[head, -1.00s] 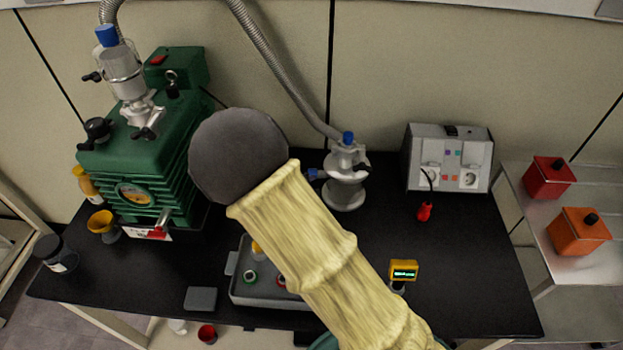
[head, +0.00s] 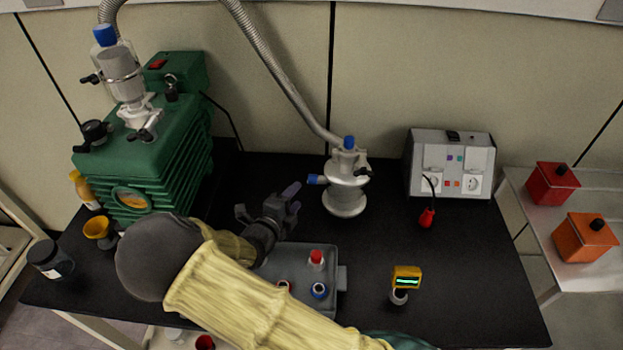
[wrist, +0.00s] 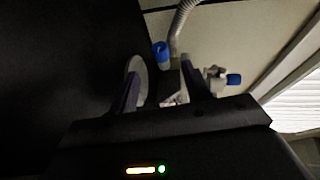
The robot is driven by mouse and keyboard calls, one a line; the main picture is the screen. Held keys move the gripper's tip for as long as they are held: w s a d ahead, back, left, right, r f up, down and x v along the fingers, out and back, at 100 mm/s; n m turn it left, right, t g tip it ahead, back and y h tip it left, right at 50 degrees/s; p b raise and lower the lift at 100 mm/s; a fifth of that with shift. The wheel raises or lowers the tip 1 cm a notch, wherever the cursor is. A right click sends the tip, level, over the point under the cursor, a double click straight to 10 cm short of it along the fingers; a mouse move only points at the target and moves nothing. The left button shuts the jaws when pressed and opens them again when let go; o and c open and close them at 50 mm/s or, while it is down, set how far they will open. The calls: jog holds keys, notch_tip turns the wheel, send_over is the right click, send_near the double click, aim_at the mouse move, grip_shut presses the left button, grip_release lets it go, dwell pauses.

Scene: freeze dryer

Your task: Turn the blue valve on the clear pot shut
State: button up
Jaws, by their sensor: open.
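A pale grey pot (head: 345,195) stands on the black bench under a ribbed hose; I cannot tell whether it is clear. A blue valve knob (head: 317,179) sticks out from its left side, and a blue cap (head: 349,142) is on top. My gripper (head: 292,198) is open and empty, left of the pot and apart from the blue knob. In the wrist view, my gripper's fingers (wrist: 163,88) stand apart. Two blue parts show beyond them, one near the middle (wrist: 160,53) and one at the right (wrist: 234,79); I cannot tell which is the valve.
A green pump (head: 150,170) carrying another blue-capped vessel (head: 121,72) stands at the left. A grey tray (head: 330,254) with small vials lies under my arm. A yellow gauge (head: 407,277) and a grey socket box (head: 450,165) are at the right.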

aim_at(309, 182)
jog(key=p+x, duration=0.1)
jog(key=x, duration=0.9)
jog(key=shift+w+f, duration=0.1)
jog(key=shift+w, duration=0.05)
jog(key=c, duration=1)
